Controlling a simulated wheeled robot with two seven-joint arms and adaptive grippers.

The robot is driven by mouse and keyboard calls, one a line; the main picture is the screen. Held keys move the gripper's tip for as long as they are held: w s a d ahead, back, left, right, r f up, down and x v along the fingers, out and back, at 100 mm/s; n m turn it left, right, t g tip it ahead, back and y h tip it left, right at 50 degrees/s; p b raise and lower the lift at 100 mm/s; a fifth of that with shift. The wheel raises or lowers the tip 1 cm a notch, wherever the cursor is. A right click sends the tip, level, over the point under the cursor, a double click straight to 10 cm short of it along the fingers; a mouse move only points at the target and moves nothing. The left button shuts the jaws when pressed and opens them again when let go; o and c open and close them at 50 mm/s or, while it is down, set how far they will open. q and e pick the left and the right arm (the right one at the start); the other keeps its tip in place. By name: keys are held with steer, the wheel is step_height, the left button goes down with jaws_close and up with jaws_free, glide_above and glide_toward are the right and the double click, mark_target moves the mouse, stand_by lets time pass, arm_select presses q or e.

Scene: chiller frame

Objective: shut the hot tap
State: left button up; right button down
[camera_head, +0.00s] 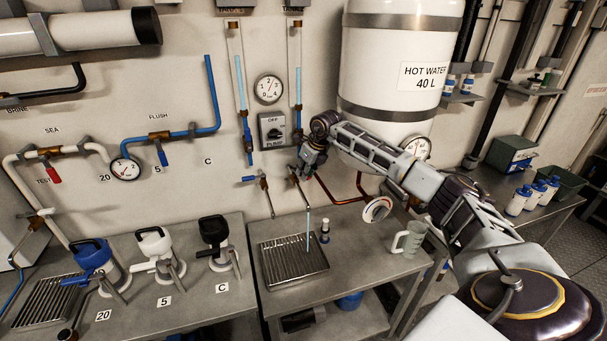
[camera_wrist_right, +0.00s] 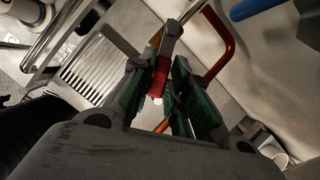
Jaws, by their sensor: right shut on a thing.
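The hot tap (camera_head: 296,183) is on the wall above a ribbed drain tray (camera_head: 262,262). A thin bluish stream of water (camera_head: 308,232) falls from its spout onto the tray. In the wrist view its red handle (camera_wrist_right: 160,78) sits between the green pads of my right gripper (camera_wrist_right: 158,92), and a red-orange pipe (camera_wrist_right: 222,60) runs behind. My right gripper also shows in the head view (camera_head: 308,162), shut on the handle, which it mostly hides there. My left gripper is not in view.
A blue-handled tap (camera_head: 262,181) is just left. The white hot water tank (camera_head: 385,85) hangs close above my right arm. A grey-green mug (camera_head: 410,239), a small bottle (camera_head: 325,231) and a white dial (camera_head: 377,209) are near the tray.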

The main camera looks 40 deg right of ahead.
steer(key=shift+w+d+r+n, duration=0.15)
steer(key=shift+d+n, duration=0.1)
steer(key=shift+n, duration=0.15)
steer(key=c, duration=1.4)
jaws_free()
steer(key=shift+o, duration=0.2)
steer(key=v, duration=1.2)
steer(key=shift+d, duration=0.15)
steer(key=shift+c, duration=0.5)
